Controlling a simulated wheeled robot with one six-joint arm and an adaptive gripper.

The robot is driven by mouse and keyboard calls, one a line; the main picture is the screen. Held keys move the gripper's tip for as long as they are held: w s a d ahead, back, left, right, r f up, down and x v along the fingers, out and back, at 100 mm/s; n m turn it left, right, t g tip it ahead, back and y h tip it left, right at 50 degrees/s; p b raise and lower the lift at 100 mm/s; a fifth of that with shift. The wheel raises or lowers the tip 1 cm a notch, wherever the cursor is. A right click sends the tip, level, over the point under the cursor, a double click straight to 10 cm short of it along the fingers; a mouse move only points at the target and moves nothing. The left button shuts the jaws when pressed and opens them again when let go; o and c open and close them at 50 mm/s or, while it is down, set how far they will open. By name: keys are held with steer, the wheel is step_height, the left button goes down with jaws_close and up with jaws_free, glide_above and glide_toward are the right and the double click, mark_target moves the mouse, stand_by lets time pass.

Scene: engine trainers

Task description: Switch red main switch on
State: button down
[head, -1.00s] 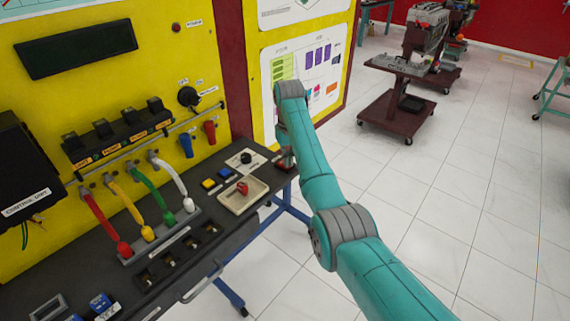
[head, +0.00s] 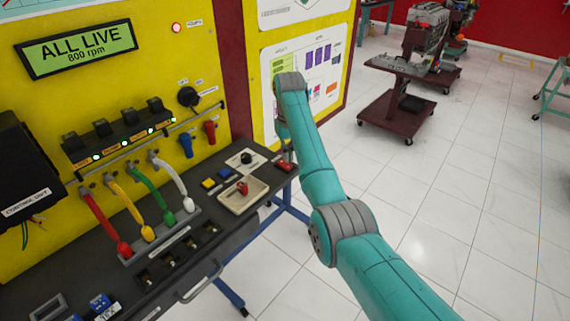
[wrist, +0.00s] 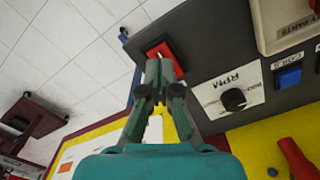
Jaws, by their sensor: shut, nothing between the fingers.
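The red main switch (head: 286,166) sits at the right end of the dark bench top, just beyond the RPM dial plate. It also shows in the wrist view (wrist: 165,47), partly covered by the fingertips. My gripper (wrist: 158,68) is shut and empty, with its tips at the switch; I cannot tell whether they touch it. In the head view my arm hides most of the gripper. The display (head: 80,48) is lit green and reads "ALL LIVE 800 rpm". Green lamps glow along the row of black switches (head: 118,128).
The RPM dial (head: 246,158), blue and yellow buttons (head: 217,178) and a parts tray (head: 242,194) lie beside the switch. Coloured leads (head: 105,222) hang from the yellow panel to the left. An engine stand (head: 405,90) is on the open floor behind.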

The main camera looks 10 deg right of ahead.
mark_target(288, 166)
steer(key=shift+r, duration=2.15)
